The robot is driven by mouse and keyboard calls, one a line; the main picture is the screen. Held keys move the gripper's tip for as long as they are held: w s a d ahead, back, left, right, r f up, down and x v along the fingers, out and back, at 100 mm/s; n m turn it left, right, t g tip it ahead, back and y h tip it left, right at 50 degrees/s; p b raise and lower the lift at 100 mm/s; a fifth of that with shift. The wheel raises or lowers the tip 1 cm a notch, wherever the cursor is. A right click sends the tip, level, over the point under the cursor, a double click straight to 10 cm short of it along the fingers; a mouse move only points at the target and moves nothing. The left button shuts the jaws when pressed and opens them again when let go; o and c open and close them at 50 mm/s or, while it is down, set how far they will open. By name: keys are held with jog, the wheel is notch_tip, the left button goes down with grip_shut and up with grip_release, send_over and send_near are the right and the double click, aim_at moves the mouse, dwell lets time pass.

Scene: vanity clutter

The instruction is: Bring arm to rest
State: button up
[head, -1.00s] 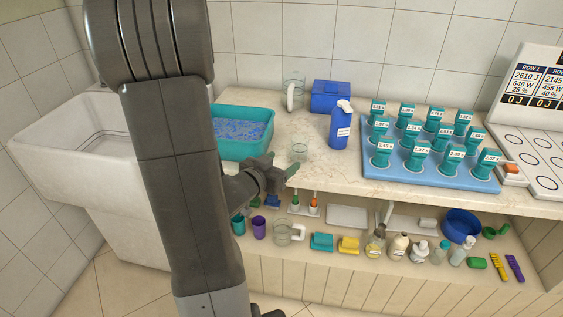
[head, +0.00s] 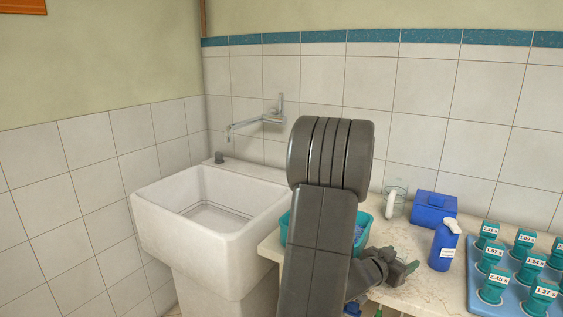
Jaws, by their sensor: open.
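My arm (head: 322,225) stands upright in the middle of the head view, in front of the counter. My gripper (head: 402,272) is at the end of the wrist, just right of the arm and above the counter's left part. It is small in the picture and points to the right. It is open, and I see nothing held in it. The arm hides much of a teal tub (head: 362,232) behind it.
A white sink (head: 165,215) stands left under a wall tap (head: 262,120).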

jog(key=shift+r, duration=0.75)
